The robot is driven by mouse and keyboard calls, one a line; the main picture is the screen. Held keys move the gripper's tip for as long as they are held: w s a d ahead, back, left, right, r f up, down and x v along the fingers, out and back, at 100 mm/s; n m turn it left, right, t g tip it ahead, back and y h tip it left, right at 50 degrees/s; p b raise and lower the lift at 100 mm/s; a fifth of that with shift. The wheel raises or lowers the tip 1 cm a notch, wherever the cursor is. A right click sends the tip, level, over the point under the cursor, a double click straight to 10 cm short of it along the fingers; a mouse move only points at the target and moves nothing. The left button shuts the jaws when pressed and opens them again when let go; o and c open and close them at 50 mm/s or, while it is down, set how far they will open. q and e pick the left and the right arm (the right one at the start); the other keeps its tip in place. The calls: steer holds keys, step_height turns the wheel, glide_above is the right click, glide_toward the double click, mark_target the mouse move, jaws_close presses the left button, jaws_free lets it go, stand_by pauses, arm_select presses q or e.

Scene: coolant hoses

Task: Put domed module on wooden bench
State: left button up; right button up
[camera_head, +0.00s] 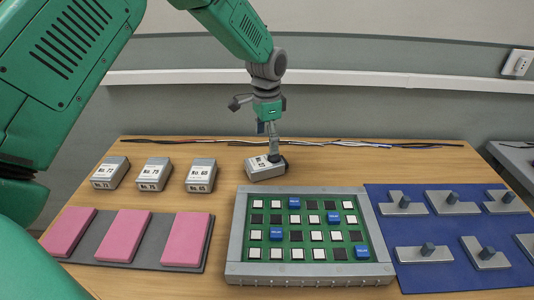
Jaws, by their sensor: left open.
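My left gripper (273,152) reaches down from above and is open, with its fingertips at the far right end of a grey labelled module (261,170). This module lies on the wooden bench (330,168) behind the board. The fingertips overlap a small dark part at its end, and I cannot tell whether they touch it. Three similar grey modules stand in a row to the left: one at the far left (110,172), a middle one (154,174) and a right one (201,175). I cannot make out a clear dome on any of them. My right gripper is not in view.
A grey-framed green board (240,240) with white, black and blue squares fills the front middle. A grey mat (140,240) with pink pads lies left. A blue mat (440,235) with several knobbed grey blocks lies right. Thin cables (330,142) run along the back.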

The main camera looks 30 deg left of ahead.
mark_target(269, 162)
arm_select(q)
steer(key=r, duration=0.3)
steer(key=shift+d+r, duration=0.3)
steer(key=shift+a+f, duration=0.1)
steer(key=shift+a, duration=0.15)
